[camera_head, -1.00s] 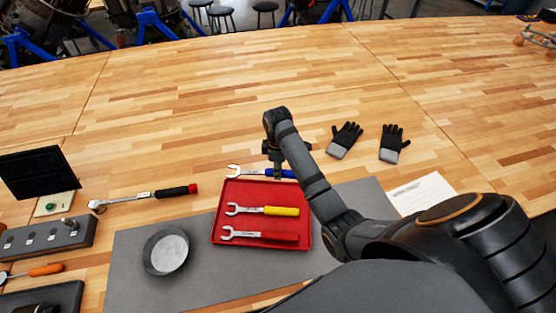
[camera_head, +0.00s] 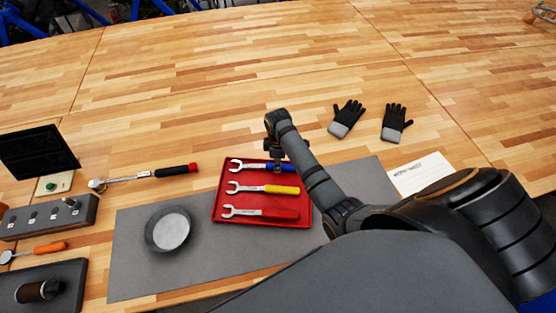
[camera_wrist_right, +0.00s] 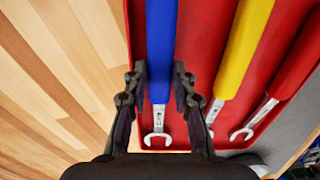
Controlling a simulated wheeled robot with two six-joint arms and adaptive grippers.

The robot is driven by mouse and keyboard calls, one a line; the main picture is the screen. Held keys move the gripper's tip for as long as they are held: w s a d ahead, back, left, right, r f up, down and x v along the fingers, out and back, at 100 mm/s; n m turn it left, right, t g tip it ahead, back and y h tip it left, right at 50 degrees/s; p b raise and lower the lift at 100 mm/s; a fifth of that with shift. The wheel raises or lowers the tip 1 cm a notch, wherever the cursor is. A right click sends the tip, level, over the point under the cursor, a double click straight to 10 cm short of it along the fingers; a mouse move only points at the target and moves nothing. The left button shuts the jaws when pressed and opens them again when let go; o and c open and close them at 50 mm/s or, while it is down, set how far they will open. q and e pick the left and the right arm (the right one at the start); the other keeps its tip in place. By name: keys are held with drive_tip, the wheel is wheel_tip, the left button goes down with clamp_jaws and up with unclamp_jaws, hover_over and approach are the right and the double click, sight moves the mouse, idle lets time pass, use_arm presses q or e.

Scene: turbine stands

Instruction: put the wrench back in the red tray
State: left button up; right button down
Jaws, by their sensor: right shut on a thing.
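The red tray (camera_head: 219,211) lies on a grey mat and holds a yellow-handled wrench (camera_head: 270,189) and a red-handled wrench (camera_head: 265,213) side by side. The blue-handled wrench (camera_head: 245,165) lines up parallel to them, within the tray's far end. My right gripper (camera_head: 275,163) is shut on its blue handle, which the fingers partly hide. In the right wrist view, the blue handle (camera_wrist_right: 160,45) runs between the two fingers (camera_wrist_right: 158,95), over the red tray floor (camera_wrist_right: 190,70). I cannot tell whether the wrench touches the floor. My left gripper is out of view.
A round metal dish (camera_head: 168,230) sits on the grey mat (camera_head: 130,270), left of the tray. A ratchet (camera_head: 150,175) lies beyond it. Black gloves (camera_head: 346,118) and a white paper (camera_head: 420,173) lie to the right. The wooden bench (camera_head: 200,90) beyond the tray is clear.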

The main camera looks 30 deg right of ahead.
drive_tip(key=shift+f, duration=0.2)
idle(0.5)
drive_tip(key=c, duration=1)
unclamp_jaws()
drive_tip(key=shift+o, duration=0.8)
drive_tip(key=shift+f, duration=0.1)
